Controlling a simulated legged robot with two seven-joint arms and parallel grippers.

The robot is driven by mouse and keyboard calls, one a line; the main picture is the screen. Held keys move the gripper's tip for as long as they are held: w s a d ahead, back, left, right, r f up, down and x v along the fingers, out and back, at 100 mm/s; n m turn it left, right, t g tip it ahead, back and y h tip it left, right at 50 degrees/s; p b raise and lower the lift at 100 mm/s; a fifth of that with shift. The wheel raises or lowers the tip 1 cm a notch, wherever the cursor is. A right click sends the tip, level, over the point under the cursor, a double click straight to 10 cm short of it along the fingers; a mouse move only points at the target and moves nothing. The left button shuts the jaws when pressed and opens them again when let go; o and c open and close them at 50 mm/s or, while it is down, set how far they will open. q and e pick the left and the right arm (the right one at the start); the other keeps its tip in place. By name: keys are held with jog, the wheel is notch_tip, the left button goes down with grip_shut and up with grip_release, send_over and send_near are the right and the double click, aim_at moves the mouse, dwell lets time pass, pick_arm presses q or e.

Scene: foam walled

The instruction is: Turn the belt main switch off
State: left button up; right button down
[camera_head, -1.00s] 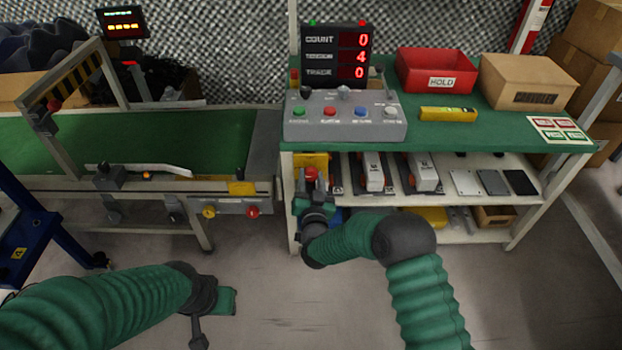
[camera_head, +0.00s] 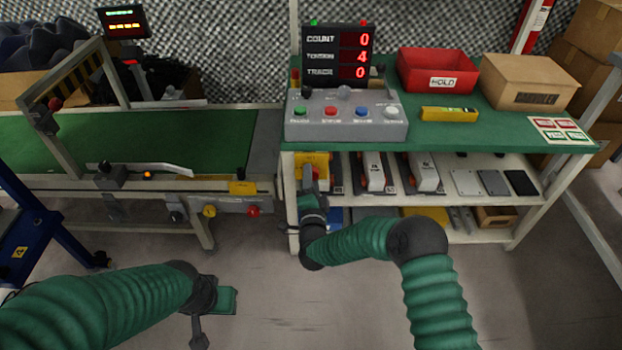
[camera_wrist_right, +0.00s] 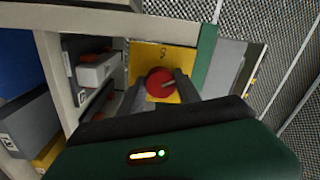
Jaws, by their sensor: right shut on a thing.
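The belt main switch is a red round knob (camera_wrist_right: 160,83) on a yellow plate (camera_wrist_right: 150,57), seen in the right wrist view. In the head view the yellow plate (camera_head: 318,162) is at the left end of the bench, below its top, and the knob is hidden behind my right gripper. My right gripper (camera_head: 307,178) is shut on the red knob, and its two fingers (camera_wrist_right: 161,88) lie on either side of it. My left gripper (camera_head: 222,300) hangs low over the floor in front of the belt; its fingers are not clear.
The green conveyor belt (camera_head: 140,135) lies left, with a red button (camera_head: 253,211) and a yellow button (camera_head: 209,211) on its frame. A grey button box (camera_head: 345,120) and a display (camera_head: 337,55) stand on the bench. Shelves (camera_head: 470,165) below hold several items.

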jog(key=m, duration=0.6)
jog(key=shift+f+h, duration=0.3)
dwell(0.3)
jog(key=c, duration=1.1)
grip_release()
jog(key=shift+d, duration=0.1)
jog(key=shift+o, duration=1.2)
jog(key=shift+r, duration=0.15)
jog(key=s+f+p, duration=0.1)
jog(key=s+p, duration=0.5)
jog(key=s, duration=1.1)
